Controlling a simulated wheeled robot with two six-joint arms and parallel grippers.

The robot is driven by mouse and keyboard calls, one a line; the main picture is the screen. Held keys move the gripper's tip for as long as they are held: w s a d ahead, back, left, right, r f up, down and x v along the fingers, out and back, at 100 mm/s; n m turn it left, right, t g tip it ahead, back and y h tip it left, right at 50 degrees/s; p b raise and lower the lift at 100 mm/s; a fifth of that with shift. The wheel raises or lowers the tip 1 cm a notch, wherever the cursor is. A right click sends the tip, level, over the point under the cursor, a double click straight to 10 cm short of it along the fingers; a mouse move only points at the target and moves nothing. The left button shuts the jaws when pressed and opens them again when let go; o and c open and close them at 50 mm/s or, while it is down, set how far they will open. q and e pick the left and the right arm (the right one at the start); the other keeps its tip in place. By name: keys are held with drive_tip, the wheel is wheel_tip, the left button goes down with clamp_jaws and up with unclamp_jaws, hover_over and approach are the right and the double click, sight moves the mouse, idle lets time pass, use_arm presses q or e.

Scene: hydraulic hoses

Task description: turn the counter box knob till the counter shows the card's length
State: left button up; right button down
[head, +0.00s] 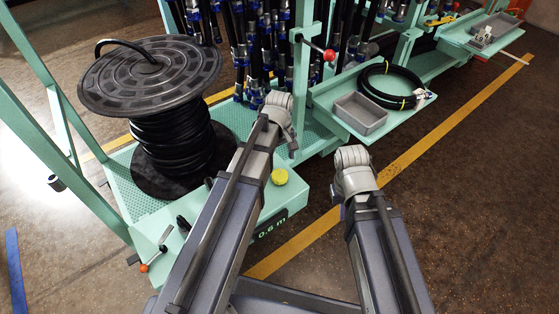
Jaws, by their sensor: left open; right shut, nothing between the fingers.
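The mint-green counter box (296,194) stands at the front of the bench, partly behind my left arm. Its dark display (270,225) reads 0.6 m, with its left part close to the arm's edge. A round yellow knob (279,176) sits on top of the box, just right of my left arm. My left gripper (291,148) is open, above and beyond the knob and apart from it in the picture; its fingers are mostly hidden. My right gripper (349,196) is shut and empty, right of the box, largely hidden by its wrist. I cannot make out a card with a length.
A large black hose reel (150,75) stands at the left. A lever with an orange ball (144,267) is at the front left, and a red ball handle (329,55) is behind. A grey tray (360,114) and coiled hose (390,84) lie on a side shelf. Floor at right is clear.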

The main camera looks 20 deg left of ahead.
sight(279, 175)
use_arm(q)
drive_tip(key=m, duration=0.5)
drive_tip(key=shift+s, duration=0.1)
drive_tip(key=m, duration=0.4)
drive_tip(key=shift+m, duration=0.4)
use_arm(e)
drive_tip(key=shift+w+d, duration=0.2)
drive_tip(key=shift+d, duration=0.1)
use_arm(q)
drive_tip(key=shift+f, duration=0.15)
use_arm(e)
drive_tip(key=shift+f, duration=0.1)
use_arm(q)
wheel_tip(279, 175, down, 8)
drive_tip(key=b, duration=0.7)
drive_tip(key=shift+r+b, duration=0.2)
drive_tip(key=shift+b, duration=0.2)
use_arm(e)
wheel_tip(279, 175, down, 8)
drive_tip(key=shift+r, duration=0.2)
use_arm(q)
drive_tip(key=shift+r, duration=0.1)
use_arm(e)
drive_tip(key=shift+a, duration=0.1)
